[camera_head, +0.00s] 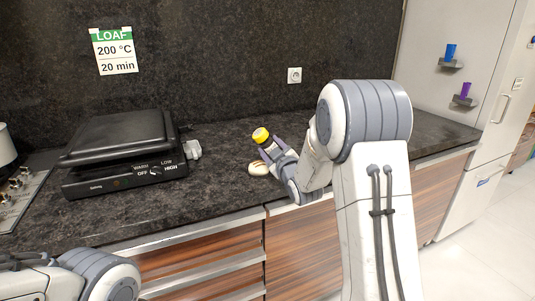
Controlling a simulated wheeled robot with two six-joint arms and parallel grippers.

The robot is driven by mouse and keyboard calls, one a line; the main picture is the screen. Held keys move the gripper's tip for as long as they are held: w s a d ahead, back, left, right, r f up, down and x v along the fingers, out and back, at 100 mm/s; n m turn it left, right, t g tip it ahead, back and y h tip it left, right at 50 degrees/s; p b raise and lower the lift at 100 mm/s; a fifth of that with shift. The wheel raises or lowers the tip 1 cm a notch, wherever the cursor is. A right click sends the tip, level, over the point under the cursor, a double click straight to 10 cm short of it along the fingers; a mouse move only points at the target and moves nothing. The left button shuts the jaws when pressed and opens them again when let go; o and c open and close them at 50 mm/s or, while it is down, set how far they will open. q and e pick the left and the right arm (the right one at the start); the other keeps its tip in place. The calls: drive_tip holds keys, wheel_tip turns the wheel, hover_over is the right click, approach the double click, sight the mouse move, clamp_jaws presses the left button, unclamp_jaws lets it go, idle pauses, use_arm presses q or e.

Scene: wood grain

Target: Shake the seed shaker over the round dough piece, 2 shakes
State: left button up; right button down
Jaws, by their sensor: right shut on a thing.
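A seed shaker with a yellow top (260,135) is held in my right gripper (267,148), above the dark counter. My right gripper is shut on it, and its fingers hide most of the shaker's body. A pale round dough piece (257,168) lies on the counter just below the gripper, partly hidden by it. The yellow end of the shaker points up and to the left. My left arm shows at the bottom left corner, but its gripper is out of the picture.
A black warming appliance (115,155) stands on the counter to the left. A metal device with knobs (22,190) is at the far left edge. The dark counter (225,180) is clear between the appliance and the dough. Blue and purple cups sit on small shelves at right.

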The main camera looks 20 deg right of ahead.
drive_tip(key=shift+d+n, duration=0.1)
drive_tip(key=shift+n, duration=0.2)
drive_tip(key=shift+d+f+n+b, duration=0.25)
drive_tip(key=shift+n+b, duration=0.35)
drive_tip(key=shift+b, duration=0.35)
drive_tip(key=shift+d+n+b, duration=0.1)
drive_tip(key=shift+n+b, duration=0.3)
drive_tip(key=shift+d, duration=0.1)
drive_tip(key=shift+r+n, duration=0.15)
drive_tip(key=shift+n, duration=0.25)
